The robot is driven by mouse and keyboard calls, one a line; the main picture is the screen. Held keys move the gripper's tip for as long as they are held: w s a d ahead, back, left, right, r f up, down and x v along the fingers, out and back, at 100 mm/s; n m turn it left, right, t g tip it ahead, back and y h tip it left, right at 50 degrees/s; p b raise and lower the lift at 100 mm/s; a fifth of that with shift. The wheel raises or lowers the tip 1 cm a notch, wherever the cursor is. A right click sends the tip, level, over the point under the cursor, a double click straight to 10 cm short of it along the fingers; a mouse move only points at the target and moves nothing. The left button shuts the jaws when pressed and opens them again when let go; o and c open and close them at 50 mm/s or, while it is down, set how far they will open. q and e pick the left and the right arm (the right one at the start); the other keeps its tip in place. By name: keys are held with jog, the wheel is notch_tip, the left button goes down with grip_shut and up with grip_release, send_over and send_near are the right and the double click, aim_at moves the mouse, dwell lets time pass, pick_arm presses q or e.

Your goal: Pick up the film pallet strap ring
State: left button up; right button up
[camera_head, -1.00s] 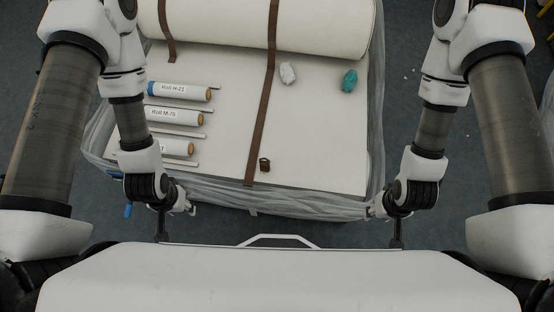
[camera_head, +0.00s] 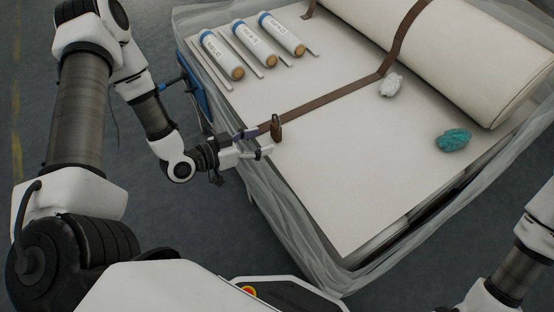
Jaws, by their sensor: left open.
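The strap ring (camera_head: 277,129) is a small brown loop standing at the near left edge of the white pallet top (camera_head: 330,190), by the end of a brown strap (camera_head: 335,106). My left gripper (camera_head: 267,142) is open and reaches in from the left at the ring. One finger shows on the far side and one on the near side, with the ring close to the tips. I cannot tell whether they touch it. My right gripper is out of view; only part of that arm shows at the lower right.
Several labelled small rolls (camera_head: 254,42) lie between thin rails at the back left. A large white roll (camera_head: 440,60) lies at the back right. A white crumpled lump (camera_head: 391,84) and a teal one (camera_head: 453,140) lie on the top. Clear film (camera_head: 285,230) wraps the pallet's sides.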

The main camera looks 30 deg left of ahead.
aim_at(273, 131)
pick_arm(q)
jog(key=w+t+b, duration=0.1)
jog(key=w+b, duration=0.1)
jog(key=w+d+f+m+h+b, duration=0.1)
jog(key=w+b, duration=0.1)
jog(key=b, duration=0.1)
jog(key=w+t+b, duration=0.1)
jog(key=w+b, duration=0.1)
jog(key=b, duration=0.1)
jog(key=shift+w+d+f+t, duration=0.3)
jog(key=shift+w+f, duration=0.1)
jog(key=shift+r, duration=0.2)
jog(key=shift+w, duration=0.1)
grip_shut()
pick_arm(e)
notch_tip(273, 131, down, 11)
